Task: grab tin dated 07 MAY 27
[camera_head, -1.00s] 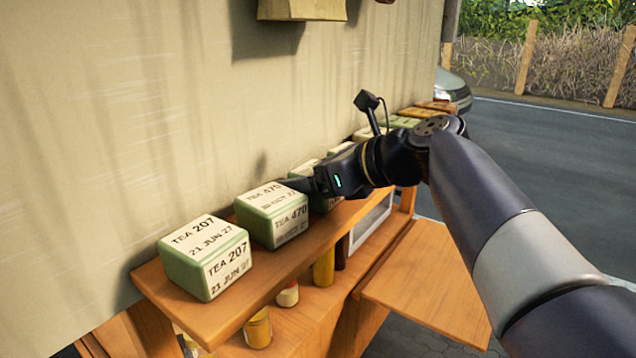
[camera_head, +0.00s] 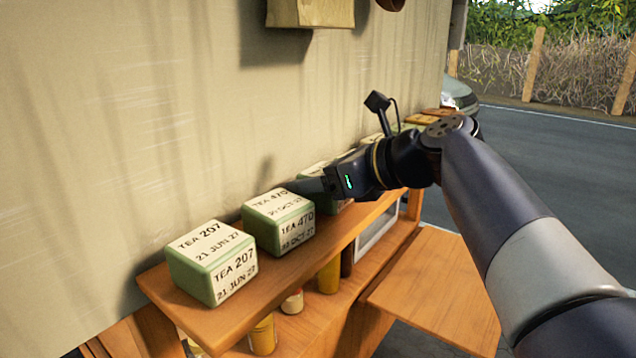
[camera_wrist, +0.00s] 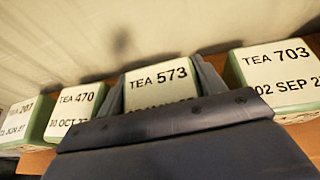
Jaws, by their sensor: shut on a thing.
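My gripper (camera_head: 316,183) is shut on a pale green tin marked TEA 573 (camera_wrist: 158,76), with a finger on each side of it. The tin's date line is mostly hidden by my gripper in the wrist view, so I cannot read it. In the head view this tin (camera_head: 312,169) is largely covered by my gripper. It stands in the row on the wooden shelf; I cannot tell whether it is lifted.
To the left stand TEA 470, 30 OCT 27 (camera_head: 279,222) and TEA 207, 21 JUN 27 (camera_head: 211,263). TEA 703, 02 SEP (camera_wrist: 277,78) stands close on the right. The wall (camera_head: 120,130) rises behind the shelf (camera_head: 190,318). Jars stand below.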

